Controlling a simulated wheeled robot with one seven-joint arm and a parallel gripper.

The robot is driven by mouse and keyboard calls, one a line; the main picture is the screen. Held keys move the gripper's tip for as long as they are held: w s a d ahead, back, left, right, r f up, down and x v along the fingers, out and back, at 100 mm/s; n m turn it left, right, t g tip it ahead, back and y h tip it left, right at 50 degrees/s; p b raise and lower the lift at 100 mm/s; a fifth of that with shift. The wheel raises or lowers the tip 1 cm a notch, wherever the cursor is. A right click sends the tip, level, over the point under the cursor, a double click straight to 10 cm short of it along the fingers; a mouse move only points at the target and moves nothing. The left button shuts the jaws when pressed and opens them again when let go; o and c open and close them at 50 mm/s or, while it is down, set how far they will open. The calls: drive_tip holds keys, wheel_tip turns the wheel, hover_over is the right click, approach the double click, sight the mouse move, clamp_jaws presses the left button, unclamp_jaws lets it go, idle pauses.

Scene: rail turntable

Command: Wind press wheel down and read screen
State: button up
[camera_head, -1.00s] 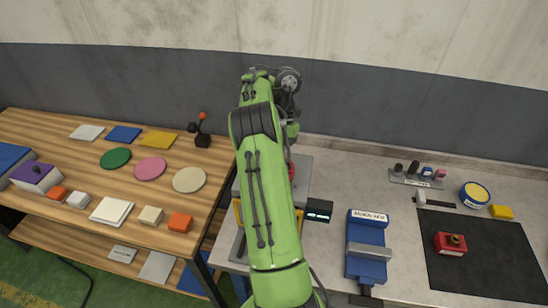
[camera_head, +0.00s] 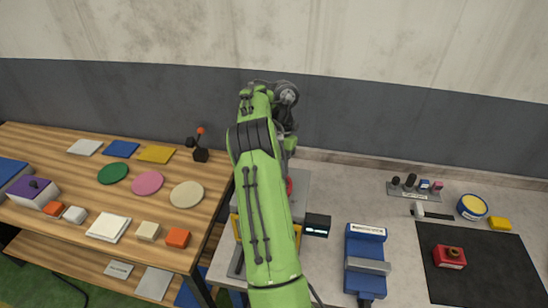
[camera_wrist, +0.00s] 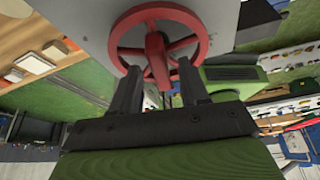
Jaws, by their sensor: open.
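The red press wheel (camera_wrist: 203,28) shows at the top of the wrist view, with its spokes and a red bar pointing toward my gripper. My gripper (camera_wrist: 158,75) is open, its two dark fingers on either side of the bar's lower part. I cannot tell whether either finger touches it. In the head view my green arm hides most of the press, and only a sliver of the red wheel (camera_head: 289,187) shows. The small black screen box (camera_head: 317,225) stands just right of the arm, with a lit strip too small to read.
A blue vise (camera_head: 366,262) stands right of the screen. A black mat (camera_head: 490,275) with a red block (camera_head: 450,257) lies further right. A wooden table (camera_head: 75,195) with coloured discs and blocks is at left. A grey wall closes the back.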

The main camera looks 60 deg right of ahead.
drive_tip(key=p+v, duration=0.3)
drive_tip(key=v, duration=0.8)
drive_tip(key=shift+w, duration=0.1)
